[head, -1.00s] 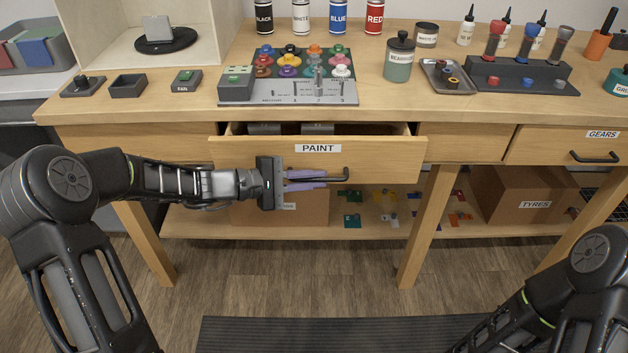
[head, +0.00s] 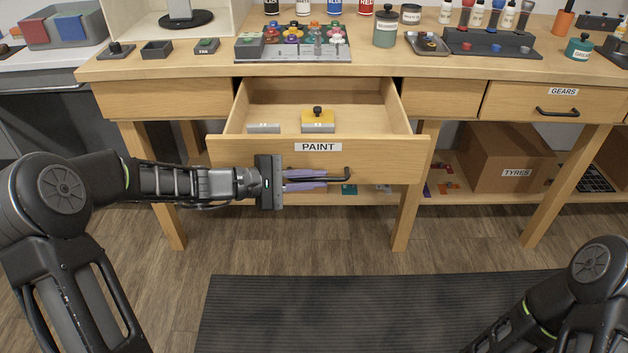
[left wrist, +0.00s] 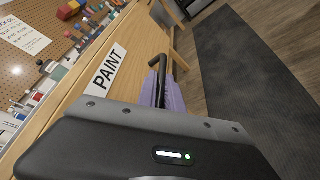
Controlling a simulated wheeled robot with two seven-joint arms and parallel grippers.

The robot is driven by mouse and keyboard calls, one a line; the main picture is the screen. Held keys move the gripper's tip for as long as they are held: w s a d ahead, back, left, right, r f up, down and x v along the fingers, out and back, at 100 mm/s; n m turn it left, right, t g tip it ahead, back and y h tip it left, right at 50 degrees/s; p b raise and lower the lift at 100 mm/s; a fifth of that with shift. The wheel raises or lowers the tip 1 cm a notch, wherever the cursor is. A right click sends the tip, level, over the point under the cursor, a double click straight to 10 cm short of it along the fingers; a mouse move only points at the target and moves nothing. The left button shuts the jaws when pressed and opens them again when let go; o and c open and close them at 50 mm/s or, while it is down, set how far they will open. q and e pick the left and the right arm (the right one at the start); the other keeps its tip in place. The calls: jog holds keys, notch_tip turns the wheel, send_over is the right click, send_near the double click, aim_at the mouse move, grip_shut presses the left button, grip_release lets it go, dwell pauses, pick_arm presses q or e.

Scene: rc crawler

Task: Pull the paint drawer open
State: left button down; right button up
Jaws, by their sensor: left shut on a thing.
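The paint drawer (head: 250,149) is pulled well out of the bench, and its inside shows in the head view. Its front carries a PAINT label (head: 318,147), which also shows in the left wrist view (left wrist: 109,70). A black bar handle (head: 346,173) is fixed to the front below the label. My left gripper (head: 318,180) is shut on the handle, with its purple fingers above and below the bar. In the left wrist view the handle (left wrist: 156,62) runs between the fingers. My right gripper is out of view; only part of my right arm shows at lower right.
In the drawer lie a yellow-topped block with a black knob (head: 318,122) and a grey block (head: 264,128). Bottles, trays and a colour rack (head: 300,48) stand on the bench top. A closed GEARS drawer (head: 555,104) is at right. A dark mat (head: 370,310) lies on the floor.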

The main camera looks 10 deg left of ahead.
pick_arm(q)
jog(key=shift+s, duration=0.15)
jog(key=c, duration=1.8)
grip_release()
jog(key=shift+o, duration=0.2)
jog(key=shift+a, duration=0.1)
jog(key=v, duration=0.7)
jog(key=shift+s+a+p, duration=0.2)
jog(key=shift+a+p, duration=0.05)
jog(key=shift+p, duration=0.1)
